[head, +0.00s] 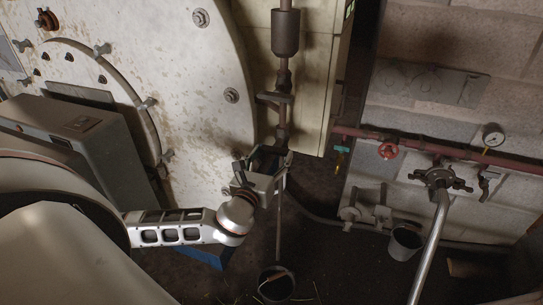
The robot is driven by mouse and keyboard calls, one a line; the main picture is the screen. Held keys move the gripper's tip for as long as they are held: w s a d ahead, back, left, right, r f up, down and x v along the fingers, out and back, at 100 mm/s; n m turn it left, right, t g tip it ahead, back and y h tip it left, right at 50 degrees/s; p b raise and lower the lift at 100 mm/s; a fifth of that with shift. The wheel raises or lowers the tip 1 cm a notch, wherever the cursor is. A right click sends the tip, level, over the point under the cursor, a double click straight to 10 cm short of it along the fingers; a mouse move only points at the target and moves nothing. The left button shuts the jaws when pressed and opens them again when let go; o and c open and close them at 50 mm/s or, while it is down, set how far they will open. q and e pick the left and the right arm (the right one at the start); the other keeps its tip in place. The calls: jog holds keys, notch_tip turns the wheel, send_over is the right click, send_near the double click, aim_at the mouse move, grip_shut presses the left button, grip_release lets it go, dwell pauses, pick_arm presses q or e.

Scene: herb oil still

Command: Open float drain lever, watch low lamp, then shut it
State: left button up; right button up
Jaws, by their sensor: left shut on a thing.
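A vertical pipe with a dark cylindrical float body (286,32) runs down the middle of the head view, between the large round vessel and a cream cabinet. My left gripper (267,160) is at the lower part of this pipe. Its fingers are closed at the float drain lever, which is mostly hidden between them, so its angle cannot be told. A short dark side fitting (274,97) shows above the gripper. No lamp can be made out clearly. My right gripper is not in view.
A dark bucket (276,284) stands on the floor below the pipe. The cream cabinet (304,95) is close on the right. A grey box (75,135) stands left.

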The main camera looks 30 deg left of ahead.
pick_arm(q)
jog(key=n, duration=0.4)
jog(key=shift+n, duration=0.4)
jog(key=n, duration=0.3)
jog(key=shift+n, duration=0.3)
jog(key=n, duration=0.3)
jog(key=shift+n, duration=2.3)
jog(key=o, duration=1.1)
jog(key=shift+a, duration=0.1)
